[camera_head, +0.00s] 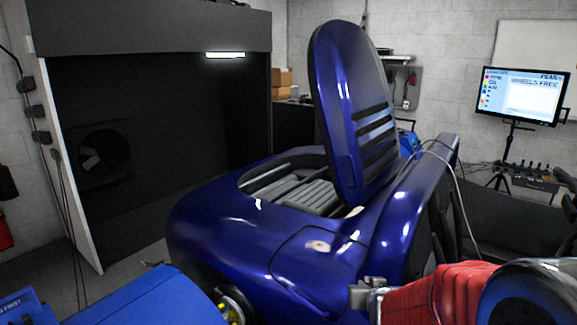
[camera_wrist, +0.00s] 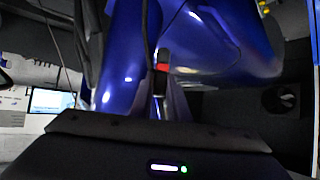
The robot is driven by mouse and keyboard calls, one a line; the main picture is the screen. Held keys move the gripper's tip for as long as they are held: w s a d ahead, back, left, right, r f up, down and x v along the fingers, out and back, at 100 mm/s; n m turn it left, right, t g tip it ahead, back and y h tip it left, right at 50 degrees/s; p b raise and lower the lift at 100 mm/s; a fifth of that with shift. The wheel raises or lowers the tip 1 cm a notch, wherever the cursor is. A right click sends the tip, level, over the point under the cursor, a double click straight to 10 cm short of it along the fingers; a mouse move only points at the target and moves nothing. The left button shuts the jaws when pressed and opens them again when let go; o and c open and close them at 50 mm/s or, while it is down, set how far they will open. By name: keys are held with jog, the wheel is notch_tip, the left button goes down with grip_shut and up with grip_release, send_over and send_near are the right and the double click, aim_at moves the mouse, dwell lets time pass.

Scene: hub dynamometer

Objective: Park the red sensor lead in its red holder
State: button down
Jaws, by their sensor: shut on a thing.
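My gripper (camera_head: 366,294) is low at centre right in the head view, in front of the blue car's near side. In the wrist view, the red sensor lead shows as a dark, slim plug with a red band (camera_wrist: 163,67), upright in the picture, with a dark cable running up from it. My gripper is shut on this lead; the jaw contact is hard to make out. The lead is too small to tell at the jaws in the head view. I cannot pick out the red holder with certainty in either view.
The blue car (camera_head: 240,240) with its raised rear lid (camera_head: 350,100) fills the middle. A blue machine (camera_head: 150,300) stands at lower left. A bench with several small upright items (camera_head: 530,172) is at right, beside a screen on a stand (camera_head: 520,95). A dark fan booth stands behind.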

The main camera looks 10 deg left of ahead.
jog(key=s+d+f, duration=0.1)
jog(key=s+f, duration=0.3)
jog(key=f, duration=0.2)
jog(key=shift+s+d+f, duration=0.15)
jog(key=shift+s+d, duration=0.15)
jog(key=shift+s, duration=0.1)
